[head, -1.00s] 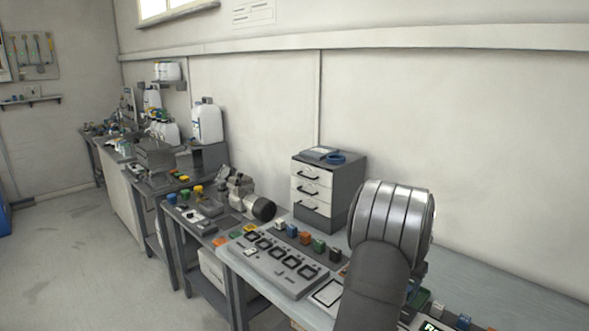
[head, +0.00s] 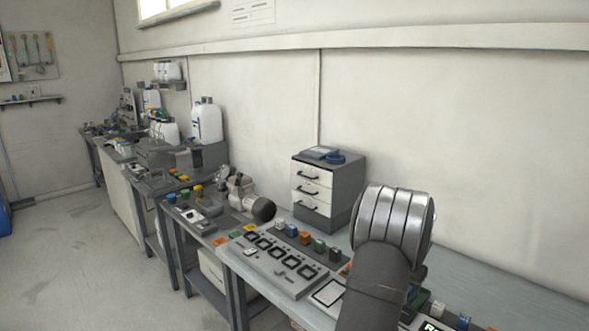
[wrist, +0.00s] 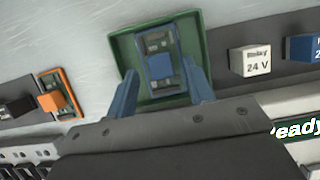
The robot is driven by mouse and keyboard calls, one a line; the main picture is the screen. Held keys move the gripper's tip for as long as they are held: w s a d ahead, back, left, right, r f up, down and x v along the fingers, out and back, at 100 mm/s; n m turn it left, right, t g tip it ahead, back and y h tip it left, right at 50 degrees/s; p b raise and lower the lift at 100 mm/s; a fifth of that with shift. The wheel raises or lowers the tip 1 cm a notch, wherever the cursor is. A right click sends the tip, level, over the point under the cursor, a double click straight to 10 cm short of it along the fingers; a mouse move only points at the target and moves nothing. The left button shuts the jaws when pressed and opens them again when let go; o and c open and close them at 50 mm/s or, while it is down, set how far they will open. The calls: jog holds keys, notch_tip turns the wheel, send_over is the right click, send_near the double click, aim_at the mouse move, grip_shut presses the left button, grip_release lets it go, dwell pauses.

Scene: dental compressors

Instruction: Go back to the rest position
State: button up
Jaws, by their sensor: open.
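My gripper (wrist: 162,92) shows in the wrist view with its two blue fingers apart. Between and beyond the fingers is a green tray (wrist: 122,48) with a small part with a blue block (wrist: 161,67) in it. The fingers overlap the tray's near side in the picture; I cannot tell whether they touch it. Nothing is clearly gripped. In the head view my arm stands over the right part of the bench and hides the gripper.
In the wrist view a white relay block marked 24 V (wrist: 250,61) and a blue block (wrist: 304,47) sit right of the tray, an orange block (wrist: 54,98) left. In the head view a drawer cabinet (head: 325,188) and a grey panel (head: 275,262) stand left of my arm.

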jog(key=shift+x, duration=1)
jog(key=r, duration=0.5)
jog(key=shift+s+d, duration=0.15)
jog(key=shift+s, duration=0.1)
jog(key=s+d+r, duration=0.5)
jog(key=s+r, duration=0.2)
jog(key=s, duration=0.3)
jog(key=w+a, duration=0.2)
jog(key=a, duration=0.8)
jog(key=w+a, duration=0.2)
jog(key=a, duration=0.8)
jog(key=w+a+f, duration=0.2)
jog(key=a, duration=0.1)
jog(key=w+a+f, duration=0.2)
jog(key=w+a, duration=0.1)
jog(key=w+a+f, duration=0.2)
jog(key=a+f, duration=0.1)
jog(key=shift+w, duration=0.2)
jog(key=shift+d+r, duration=0.1)
jog(key=s+d+r, duration=0.7)
jog(key=d, duration=0.1)
jog(key=s+d, duration=0.1)
jog(key=d, duration=0.8)
jog(key=shift+d+f, duration=0.25)
jog(key=shift+d, duration=0.05)
